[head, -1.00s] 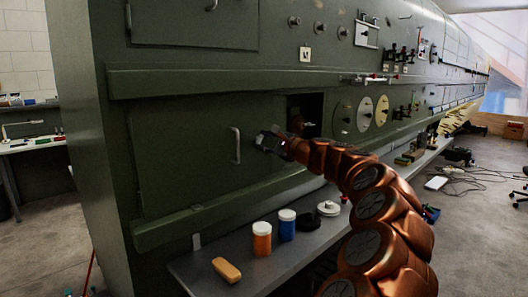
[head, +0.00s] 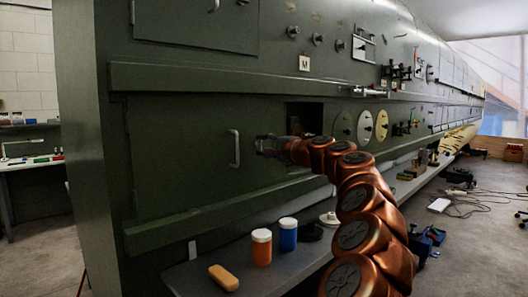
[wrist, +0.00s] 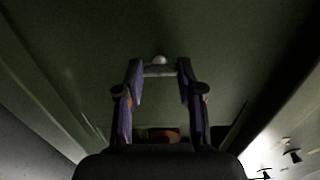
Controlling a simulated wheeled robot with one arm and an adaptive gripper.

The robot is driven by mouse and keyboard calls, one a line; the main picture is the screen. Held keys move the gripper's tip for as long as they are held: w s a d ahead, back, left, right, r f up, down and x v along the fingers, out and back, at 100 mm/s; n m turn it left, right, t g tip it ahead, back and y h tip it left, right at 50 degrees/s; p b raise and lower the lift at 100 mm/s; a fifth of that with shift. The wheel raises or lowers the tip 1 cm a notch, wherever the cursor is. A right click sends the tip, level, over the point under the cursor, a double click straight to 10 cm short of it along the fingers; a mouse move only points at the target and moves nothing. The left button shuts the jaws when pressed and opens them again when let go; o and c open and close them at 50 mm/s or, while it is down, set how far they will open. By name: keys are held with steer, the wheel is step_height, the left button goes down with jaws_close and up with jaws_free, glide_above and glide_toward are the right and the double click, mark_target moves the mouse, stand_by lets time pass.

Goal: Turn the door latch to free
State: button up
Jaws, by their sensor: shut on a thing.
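The green lower door (head: 180,160) with a pale vertical handle (head: 235,148) stands closed in the head view. My gripper (head: 262,146) is at the door's right side, just right of that handle. In the wrist view, my gripper (wrist: 160,72) is shut on a small pale metal latch (wrist: 158,70), which lies crosswise between the two fingertips. A rounded light knob (wrist: 160,60) shows just beyond the latch bar. In the head view the latch is hidden by my gripper, and its exact angle cannot be told there.
A dark square opening (head: 305,118) is right of the gripper. Long green rails (head: 225,218) run above and below the door.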

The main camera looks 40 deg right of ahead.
stand_by(0.5)
steer(key=o, duration=1.2)
steer(key=shift+c, duration=0.2)
steer(key=s, duration=1.2)
steer(key=shift+a, duration=0.2)
